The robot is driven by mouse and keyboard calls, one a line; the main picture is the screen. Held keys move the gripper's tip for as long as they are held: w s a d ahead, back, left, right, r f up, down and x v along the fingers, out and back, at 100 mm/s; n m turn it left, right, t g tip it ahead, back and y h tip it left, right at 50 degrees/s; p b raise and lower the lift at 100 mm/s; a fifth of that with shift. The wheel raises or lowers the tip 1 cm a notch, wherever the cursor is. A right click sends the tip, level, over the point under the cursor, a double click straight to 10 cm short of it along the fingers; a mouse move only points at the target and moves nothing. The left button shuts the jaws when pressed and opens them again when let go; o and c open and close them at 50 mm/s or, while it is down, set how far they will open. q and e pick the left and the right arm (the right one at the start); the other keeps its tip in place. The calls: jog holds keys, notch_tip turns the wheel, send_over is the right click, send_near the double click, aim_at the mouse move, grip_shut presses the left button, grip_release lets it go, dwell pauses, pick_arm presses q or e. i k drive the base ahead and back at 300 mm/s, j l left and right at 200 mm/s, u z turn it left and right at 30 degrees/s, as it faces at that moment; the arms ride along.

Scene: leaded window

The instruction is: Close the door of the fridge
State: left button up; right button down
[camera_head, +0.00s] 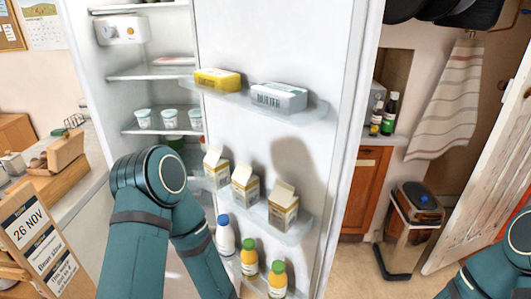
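The fridge (150,55) stands open, with its white inner wall and shelves at the left. The fridge door (275,45) is swung open toward the right, its inner side facing me. The door's racks hold a yellow pack (217,80), a butter pack (279,97), several cartons (245,186) and several bottles (249,258). My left arm reaches up in front of the fridge opening and bends down again; its gripper is out of frame or hidden. Only a part of my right arm shows at the lower right, and its gripper is not visible.
A counter (75,195) with a wooden box (65,150) and a date sign (42,245) lies at the left. Right of the door are a wooden cabinet (366,190), a pedal bin (412,220) and a white slatted door (485,195). Some floor is clear beside the bin.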

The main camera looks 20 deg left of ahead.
aim_at(327, 49)
jog(key=i+l+u, duration=0.25)
jog(key=l+u, duration=0.2)
jog(key=l, duration=0.2)
jog(key=i+l+u, duration=0.15)
jog(key=l+u, duration=0.35)
jog(key=l, duration=0.2)
jog(key=l+u, duration=0.45)
jog(key=l, duration=0.25)
jog(key=k+l+u, duration=0.15)
jog(key=l+u, duration=0.35)
jog(key=l, duration=0.2)
jog(key=k+l+u, duration=0.2)
jog(key=l+u, duration=0.25)
jog(key=l, duration=0.25)
jog(key=i+j+u, duration=0.1)
jog(key=u, duration=0.3)
jog(key=i+l, duration=0.05)
